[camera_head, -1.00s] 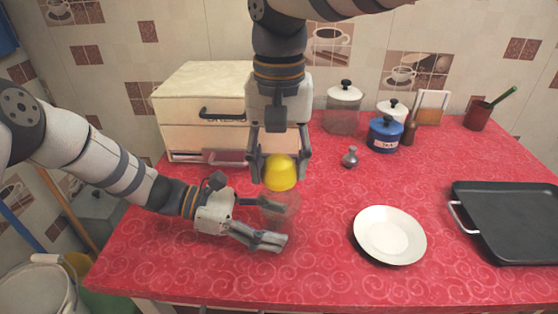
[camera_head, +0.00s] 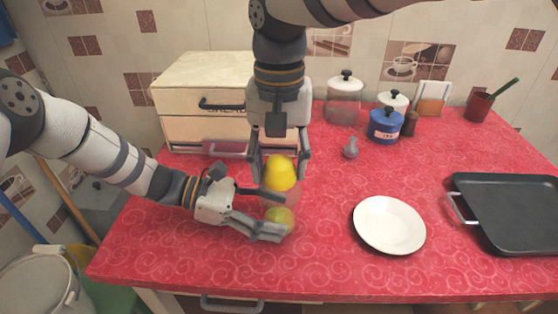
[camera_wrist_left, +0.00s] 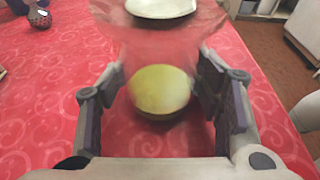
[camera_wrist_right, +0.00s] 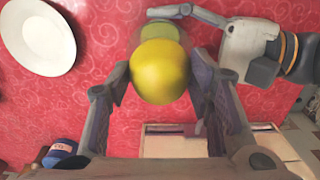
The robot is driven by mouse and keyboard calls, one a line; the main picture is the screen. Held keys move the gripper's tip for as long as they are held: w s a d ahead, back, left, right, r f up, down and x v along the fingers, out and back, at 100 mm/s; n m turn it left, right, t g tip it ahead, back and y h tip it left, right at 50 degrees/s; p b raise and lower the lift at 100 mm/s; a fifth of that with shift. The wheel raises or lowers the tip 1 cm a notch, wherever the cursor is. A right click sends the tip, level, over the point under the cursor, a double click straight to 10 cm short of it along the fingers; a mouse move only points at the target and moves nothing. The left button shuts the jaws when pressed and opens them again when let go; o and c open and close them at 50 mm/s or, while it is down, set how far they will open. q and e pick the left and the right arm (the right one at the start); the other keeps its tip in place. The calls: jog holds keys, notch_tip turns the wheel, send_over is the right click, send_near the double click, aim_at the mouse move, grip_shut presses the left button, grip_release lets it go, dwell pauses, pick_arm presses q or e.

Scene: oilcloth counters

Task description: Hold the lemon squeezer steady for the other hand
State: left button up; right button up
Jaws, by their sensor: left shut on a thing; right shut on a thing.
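A clear, see-through vessel (camera_head: 293,203), which I take for the lemon squeezer, stands between the fingers of my left gripper (camera_head: 278,214). Its outline is faint; it also shows in the left wrist view (camera_wrist_left: 160,48). My left gripper is shut on it from the left. A yellow-green round patch (camera_wrist_left: 160,90) shows low in the vessel; I cannot tell whether it is juice or fruit. My right gripper (camera_head: 282,176) points down from above, shut on a bright yellow lemon (camera_wrist_right: 160,72) at the vessel's top. The lemon's underside is hidden.
A white plate (camera_head: 390,224) and a black tray (camera_head: 505,212) lie to the right on the red counter. A bread box (camera_head: 185,100) stands behind my grippers. A pepper-pot-like item (camera_head: 351,149), blue canister (camera_head: 386,127) and jar (camera_head: 344,98) stand behind. The front middle is clear.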

jog(key=shift+r, duration=0.95)
jog(key=shift+r, duration=0.2)
jog(key=shift+f, duration=0.1)
jog(key=shift+f, duration=1.1)
jog(key=shift+r, duration=1)
jog(key=shift+r, duration=0.15)
